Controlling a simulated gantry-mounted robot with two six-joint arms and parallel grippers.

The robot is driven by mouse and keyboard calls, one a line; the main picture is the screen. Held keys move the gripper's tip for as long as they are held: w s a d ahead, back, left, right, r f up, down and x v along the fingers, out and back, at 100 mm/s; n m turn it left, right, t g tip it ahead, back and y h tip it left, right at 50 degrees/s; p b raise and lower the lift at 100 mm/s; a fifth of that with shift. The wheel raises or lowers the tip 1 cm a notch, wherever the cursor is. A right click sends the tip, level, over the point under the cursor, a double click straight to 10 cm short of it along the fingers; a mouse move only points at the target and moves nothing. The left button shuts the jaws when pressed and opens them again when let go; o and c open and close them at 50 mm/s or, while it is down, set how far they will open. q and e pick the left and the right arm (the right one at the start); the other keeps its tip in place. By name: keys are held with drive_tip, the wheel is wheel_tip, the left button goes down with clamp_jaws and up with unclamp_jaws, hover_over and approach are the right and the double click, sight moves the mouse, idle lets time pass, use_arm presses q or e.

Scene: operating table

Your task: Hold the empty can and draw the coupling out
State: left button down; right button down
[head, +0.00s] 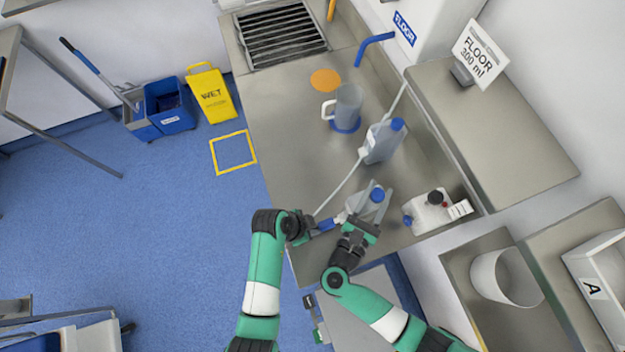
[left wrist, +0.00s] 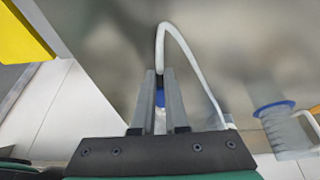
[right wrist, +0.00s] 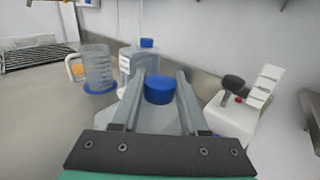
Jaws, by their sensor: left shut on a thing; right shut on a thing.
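The empty can (head: 366,208), translucent with a blue cap (head: 377,194), stands near the counter's front end. My right gripper (head: 362,222) is shut on it; in the right wrist view the fingers lie either side of the can below its blue cap (right wrist: 159,90). My left gripper (head: 318,229) is shut on the blue coupling (head: 327,224), beside the can's left side. In the left wrist view the coupling (left wrist: 160,97) shows between the fingers, with a white hose (left wrist: 167,40) looping from it.
A second can (head: 382,143) with a blue cap stands behind, with the hose running to it. A measuring jug (head: 348,104) is farther back. A white device (head: 430,213) with a black knob stands right of the held can. The counter's left middle (head: 290,130) is clear.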

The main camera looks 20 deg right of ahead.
use_arm(q)
drive_tip(key=shift+r, duration=0.1)
idle(0.5)
drive_tip(key=shift+r+y, duration=0.25)
drive_tip(key=shift+y, duration=0.15)
drive_tip(key=shift+a, duration=0.7)
idle(0.6)
drive_tip(key=shift+a, duration=0.35)
drive_tip(key=shift+a, duration=0.15)
drive_tip(key=shift+a, duration=0.4)
drive_tip(key=shift+a, duration=0.25)
drive_tip(key=shift+a, duration=0.75)
